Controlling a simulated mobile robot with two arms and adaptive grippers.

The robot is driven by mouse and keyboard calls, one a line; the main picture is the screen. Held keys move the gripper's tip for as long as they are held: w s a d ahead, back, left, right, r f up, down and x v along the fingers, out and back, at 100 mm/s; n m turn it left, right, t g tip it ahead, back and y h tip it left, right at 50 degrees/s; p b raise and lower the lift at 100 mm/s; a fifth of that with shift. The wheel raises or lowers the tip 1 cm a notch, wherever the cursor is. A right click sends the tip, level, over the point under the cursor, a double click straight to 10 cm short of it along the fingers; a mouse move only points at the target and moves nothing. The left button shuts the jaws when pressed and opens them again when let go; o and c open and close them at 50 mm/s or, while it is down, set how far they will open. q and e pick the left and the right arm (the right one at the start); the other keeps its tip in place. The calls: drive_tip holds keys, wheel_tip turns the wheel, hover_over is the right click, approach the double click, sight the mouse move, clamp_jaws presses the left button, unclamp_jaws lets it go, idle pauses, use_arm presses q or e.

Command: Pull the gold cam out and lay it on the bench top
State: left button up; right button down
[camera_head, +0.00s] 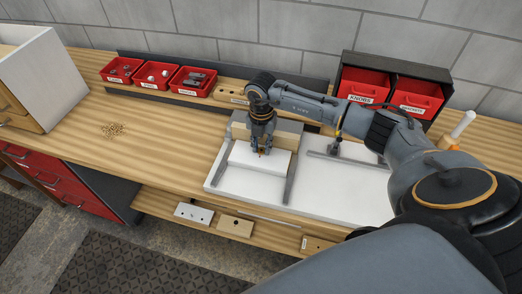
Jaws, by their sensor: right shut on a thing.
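My right gripper (262,150) reaches down from above to the front fixture on the bench top (165,160). Its fingers are shut on a small gold piece at the edge of a white board, which I take to be the gold cam; it is tiny and mostly hidden by the fingers. The white board (258,168) lies in front of a tan block (285,137), between grey rails on a white base plate (215,180). I cannot tell whether the cam is still seated. My left gripper is not in view.
Red bins (190,80) stand at the back left, and two labelled red bins (362,88) in a black rack at the back right. Wood shavings (115,130) lie on the left bench top. The bench between them and the base plate is clear. Drilled plates (193,213) lie on the lower shelf.

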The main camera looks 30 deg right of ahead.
sight(261, 150)
drive_tip(key=shift+r, duration=0.2)
drive_tip(key=shift+r+p, duration=0.7)
drive_tip(key=shift+r, duration=0.25)
drive_tip(key=shift+r+p, duration=1.55)
drive_tip(key=shift+r, duration=0.75)
